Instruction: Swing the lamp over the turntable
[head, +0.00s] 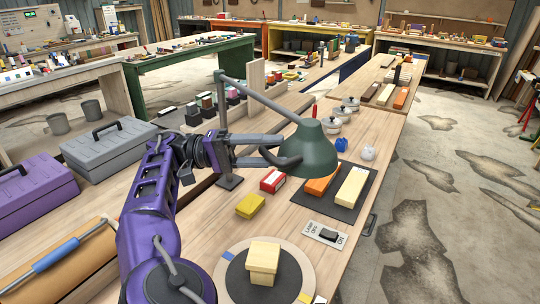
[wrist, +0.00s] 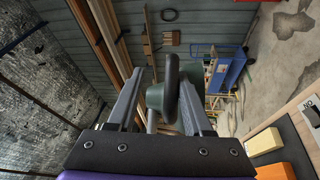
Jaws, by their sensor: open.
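The lamp has a green shade (head: 310,152) on a grey jointed arm and a post (head: 222,105) with a flat base. The shade hangs over the bench, beyond and right of the turntable (head: 236,282). A cream block-like box (head: 264,262) stands on the turntable. My gripper (head: 272,150) is at the shade's left side, its fingers open. In the wrist view a dark ring handle (wrist: 172,88) shows between the open fingers, with the green shade (wrist: 154,97) behind it. I cannot tell whether either finger touches the handle.
A lamp switch plate (head: 327,234) lies right of the turntable. Grey and purple toolboxes (head: 110,147) stand at left.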

